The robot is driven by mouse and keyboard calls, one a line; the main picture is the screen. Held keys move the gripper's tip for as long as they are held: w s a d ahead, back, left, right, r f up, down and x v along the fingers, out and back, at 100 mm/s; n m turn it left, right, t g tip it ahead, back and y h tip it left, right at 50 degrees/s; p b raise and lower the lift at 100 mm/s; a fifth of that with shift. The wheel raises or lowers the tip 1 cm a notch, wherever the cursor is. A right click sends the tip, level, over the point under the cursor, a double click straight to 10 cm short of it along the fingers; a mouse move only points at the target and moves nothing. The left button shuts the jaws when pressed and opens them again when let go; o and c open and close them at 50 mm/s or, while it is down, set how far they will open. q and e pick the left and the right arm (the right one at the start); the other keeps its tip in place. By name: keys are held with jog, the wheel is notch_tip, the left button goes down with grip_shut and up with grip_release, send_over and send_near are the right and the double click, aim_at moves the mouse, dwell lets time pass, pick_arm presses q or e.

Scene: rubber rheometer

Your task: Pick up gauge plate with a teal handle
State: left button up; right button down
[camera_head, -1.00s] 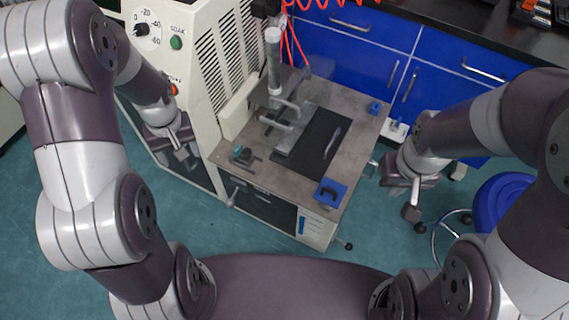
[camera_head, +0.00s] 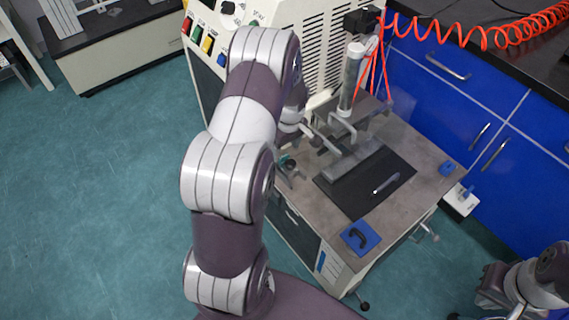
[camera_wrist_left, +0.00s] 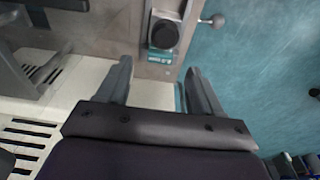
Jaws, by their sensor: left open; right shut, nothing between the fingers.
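The gauge plate with the teal handle (camera_head: 287,163) lies at the near left edge of the bench top, partly hidden by my left arm. In the left wrist view, a small grey plate with a round black part and a teal strip (camera_wrist_left: 164,38) appears to be it, just beyond my fingertips. My left gripper (camera_wrist_left: 159,72) is open and empty, with the plate ahead of the gap between its fingers. In the head view my left arm mostly hides that gripper. My right gripper (camera_head: 492,290) is at the lower right, away from the bench, shut and empty.
A vertical cylinder stand (camera_head: 351,80) rises behind. The control cabinet (camera_head: 320,45) stands close behind my left arm.

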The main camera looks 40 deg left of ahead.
aim_at(284, 156)
pick_arm(q)
jog(key=f, duration=0.2)
jog(key=f+b, duration=0.1)
jog(key=f, duration=0.1)
jog(key=shift+a+f, duration=0.2)
jog(key=shift+f, duration=0.05)
jog(key=shift+r, duration=0.1)
jog(key=c, duration=1.2)
